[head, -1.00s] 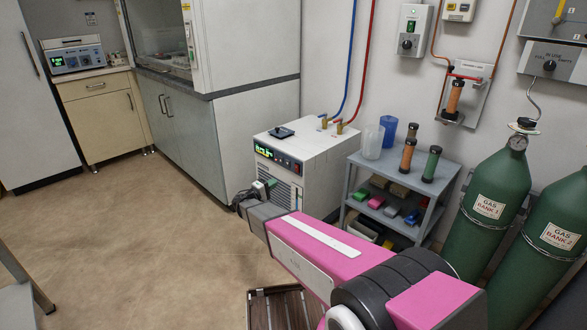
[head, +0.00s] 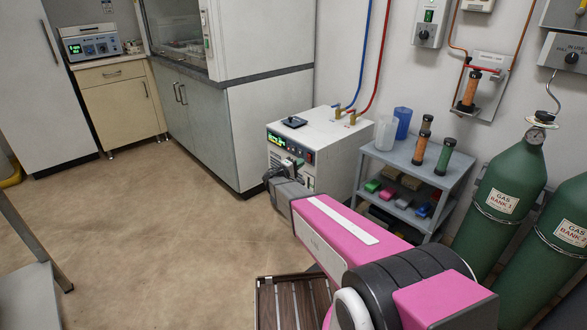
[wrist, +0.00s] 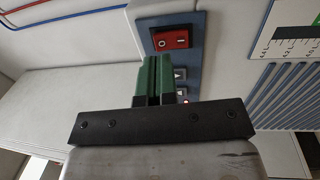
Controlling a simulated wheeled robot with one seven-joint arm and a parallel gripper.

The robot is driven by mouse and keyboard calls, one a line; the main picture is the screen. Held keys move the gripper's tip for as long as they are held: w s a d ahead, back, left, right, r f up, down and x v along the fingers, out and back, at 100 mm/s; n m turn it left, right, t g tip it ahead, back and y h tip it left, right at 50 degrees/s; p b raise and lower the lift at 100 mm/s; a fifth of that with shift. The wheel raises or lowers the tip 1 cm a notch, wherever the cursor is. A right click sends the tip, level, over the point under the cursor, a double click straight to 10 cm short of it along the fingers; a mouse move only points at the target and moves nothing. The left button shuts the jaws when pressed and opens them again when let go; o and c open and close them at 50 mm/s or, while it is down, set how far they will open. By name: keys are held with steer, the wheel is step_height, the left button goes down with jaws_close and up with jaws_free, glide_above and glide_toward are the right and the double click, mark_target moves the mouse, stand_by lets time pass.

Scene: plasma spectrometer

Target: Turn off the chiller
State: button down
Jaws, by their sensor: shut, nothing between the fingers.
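The chiller (head: 335,150) is a white box on the floor with a dark blue front panel and a lit green display (head: 276,138). Its red rocker switch (wrist: 171,40), marked O and I, is on the blue panel in the wrist view; which side is pressed in is unclear. In the head view the switch (head: 309,158) is a small red spot. My gripper (wrist: 155,60) has its green fingers shut and empty, just below the switch in the wrist view. Contact with the panel cannot be told. The fingers hide part of the arrow buttons (wrist: 180,74).
A grey shelf cart (head: 415,168) with cups and cylinders stands right of the chiller. Green gas cylinders (head: 500,195) stand farther right. A fume hood cabinet (head: 210,125) is behind left. Blue and red hoses (head: 375,60) rise from the chiller. The floor at left is open.

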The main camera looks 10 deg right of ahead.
mark_target(309, 156)
steer(key=shift+x, duration=1.55)
steer(key=shift+w+d, duration=0.1)
steer(key=shift+w, duration=0.05)
steer(key=shift+w+d+r, duration=0.15)
steer(key=shift+w+d, duration=0.3)
steer(key=s+a+r, duration=0.2)
steer(key=s+a, duration=0.6)
steer(key=a, duration=0.3)
steer(key=shift+s+a, duration=0.35)
steer(key=shift+s, duration=0.05)
steer(key=shift+w+d, duration=0.1)
steer(key=shift+d, duration=0.1)
